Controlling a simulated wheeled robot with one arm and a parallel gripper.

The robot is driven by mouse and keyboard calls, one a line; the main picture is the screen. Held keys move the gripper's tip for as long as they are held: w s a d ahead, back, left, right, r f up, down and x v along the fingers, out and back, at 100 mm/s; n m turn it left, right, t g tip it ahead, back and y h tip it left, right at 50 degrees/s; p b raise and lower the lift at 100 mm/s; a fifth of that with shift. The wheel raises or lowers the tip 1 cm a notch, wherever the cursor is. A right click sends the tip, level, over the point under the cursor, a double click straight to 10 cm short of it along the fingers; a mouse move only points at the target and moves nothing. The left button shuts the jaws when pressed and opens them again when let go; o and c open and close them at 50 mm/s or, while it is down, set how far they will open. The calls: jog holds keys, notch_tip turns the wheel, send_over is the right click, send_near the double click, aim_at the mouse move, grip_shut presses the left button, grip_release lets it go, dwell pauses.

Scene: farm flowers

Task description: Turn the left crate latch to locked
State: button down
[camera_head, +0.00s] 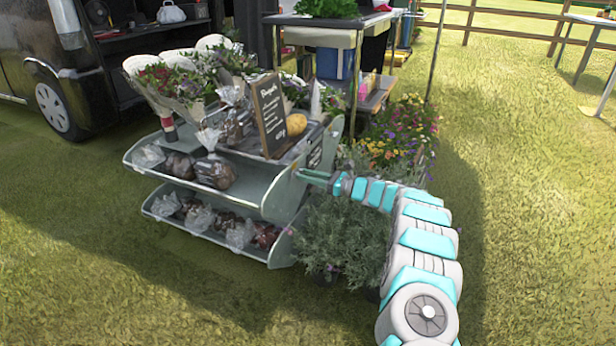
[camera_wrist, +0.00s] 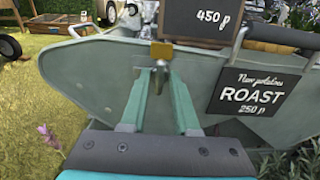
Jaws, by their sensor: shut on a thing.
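The crate latch (camera_wrist: 161,50) shows in the wrist view as a small brass piece with a grey part below it, on the end panel of the green-grey stand. My gripper (camera_wrist: 158,76) has its two teal fingers on either side of the grey part and is shut on it. In the head view my gripper (camera_head: 306,176) reaches the right end of the stand (camera_head: 285,200) from the right. The latch is too small to make out there. I cannot tell whether it is turned to locked.
A chalkboard (camera_head: 270,115) stands among bouquets and bagged goods on the stand. A "ROAST" sign (camera_wrist: 252,92) hangs right of my fingers. Potted plants (camera_head: 340,235) grow close beneath my arm. Open grass lies at the right and front.

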jog(key=shift+m, duration=0.3)
jog(key=m, duration=0.4)
jog(key=m+p, duration=0.1)
jog(key=m, duration=0.4)
jog(key=m+p, duration=0.1)
jog(key=m, duration=0.3)
jog(key=shift+w+d, duration=0.1)
jog(key=shift+w, duration=0.15)
jog(key=shift+f+m+p, duration=0.2)
jog(key=shift+m+p, duration=0.4)
jog(key=shift+m, duration=1.6)
jog(key=c, duration=0.7)
grip_release()
